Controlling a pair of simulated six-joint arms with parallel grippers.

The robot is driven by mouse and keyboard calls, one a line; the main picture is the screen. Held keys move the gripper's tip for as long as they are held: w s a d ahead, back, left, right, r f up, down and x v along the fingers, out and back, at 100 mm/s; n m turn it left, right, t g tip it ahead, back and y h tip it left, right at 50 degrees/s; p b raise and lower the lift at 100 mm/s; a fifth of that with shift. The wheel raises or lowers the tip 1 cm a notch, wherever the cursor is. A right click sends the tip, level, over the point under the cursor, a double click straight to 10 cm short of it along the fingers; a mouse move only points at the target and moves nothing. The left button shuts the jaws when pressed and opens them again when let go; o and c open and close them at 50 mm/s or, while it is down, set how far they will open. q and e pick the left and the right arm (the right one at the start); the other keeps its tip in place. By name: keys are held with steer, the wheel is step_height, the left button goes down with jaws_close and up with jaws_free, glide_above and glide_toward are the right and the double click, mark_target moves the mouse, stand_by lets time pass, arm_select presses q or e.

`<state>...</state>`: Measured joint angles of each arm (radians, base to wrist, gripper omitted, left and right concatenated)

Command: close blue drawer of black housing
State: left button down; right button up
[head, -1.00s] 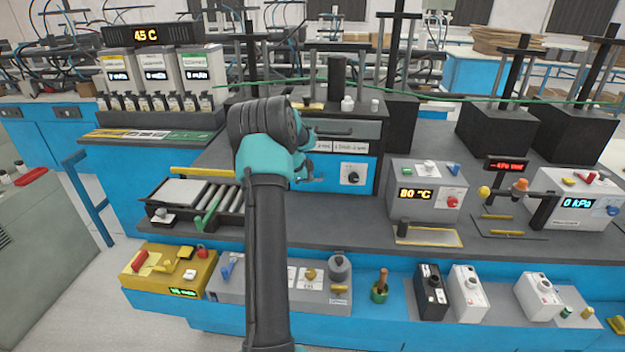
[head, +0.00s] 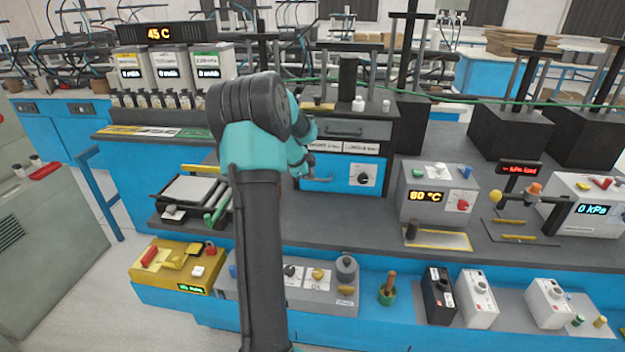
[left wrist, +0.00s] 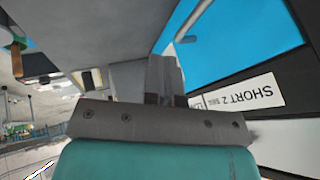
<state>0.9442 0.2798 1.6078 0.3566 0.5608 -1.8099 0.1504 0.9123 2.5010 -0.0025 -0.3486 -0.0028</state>
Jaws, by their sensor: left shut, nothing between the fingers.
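The black housing (head: 391,135) stands mid-bench, with a grey upper front, a row of white labels and a blue drawer (head: 334,174) below them. The drawer has a handle at its left and a round dial at its right. My left arm rises in front of its left side. The left gripper (head: 308,170) is shut and empty, close to the handle; contact cannot be told. In the left wrist view the shut fingers (left wrist: 166,78) lie beside the blue drawer front (left wrist: 235,35) and its handle (left wrist: 192,20). How far the drawer stands out is unclear. My right gripper is not in view.
A grey unit reading 80 °C (head: 437,193) stands right of the housing. A roller tray (head: 190,198) lies to the left. Small boxes and a green-based tool (head: 387,290) line the front ledge. Some bench between housing and grey unit is clear.

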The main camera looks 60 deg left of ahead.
arm_select(q)
steer(key=v, duration=0.4)
steer(key=shift+s+d+r, duration=0.1)
steer(key=shift+s+r, duration=0.1)
steer(key=shift+r, duration=0.05)
